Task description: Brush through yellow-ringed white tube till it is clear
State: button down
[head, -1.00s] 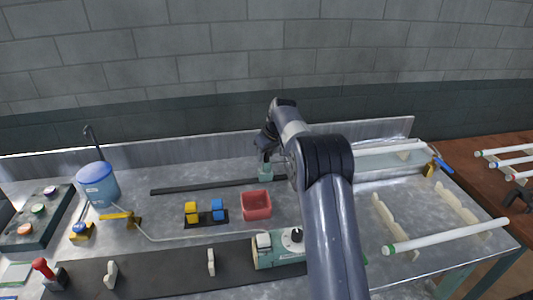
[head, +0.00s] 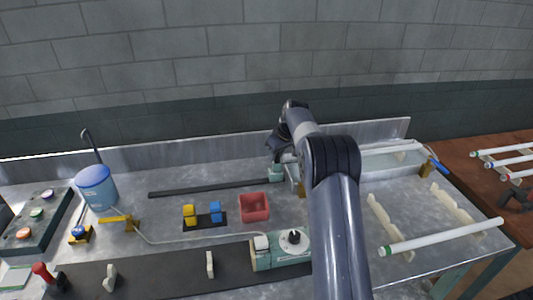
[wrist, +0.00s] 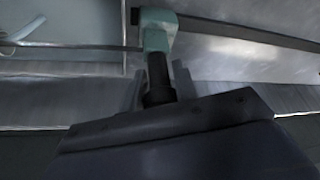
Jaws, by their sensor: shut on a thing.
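My gripper (head: 279,158) is at the back of the bench, partly hidden by my arm. In the wrist view my gripper (wrist: 158,88) is shut on the black handle (wrist: 157,72) of a teal block (wrist: 156,30). The teal block also shows in the head view (head: 276,173), at the right end of a dark rail (head: 205,188). A thin rod (wrist: 70,48) runs left from the block in the wrist view. A white tube (head: 390,150) lies at the clear trough at back right. I cannot make out a yellow ring or any brush bristles.
A red bin (head: 254,207) and a stand with yellow and blue blocks (head: 204,219) sit in front of the rail. A green-ended tube (head: 440,238) lies on cream racks at front right. A blue bucket (head: 97,187) stands at left.

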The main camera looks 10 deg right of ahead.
jog(key=shift+d, duration=0.4)
jog(key=c, duration=1.3)
grip_release()
jog(key=shift+a, duration=0.1)
jog(key=b+v, duration=0.1)
jog(key=v, duration=0.9)
jog(key=shift+s+r, duration=0.15)
jog(key=shift+r, duration=0.25)
jog(key=p+x, duration=0.1)
jog(key=x, duration=0.9)
jog(key=shift+f, duration=0.4)
jog(key=shift+a, duration=0.4)
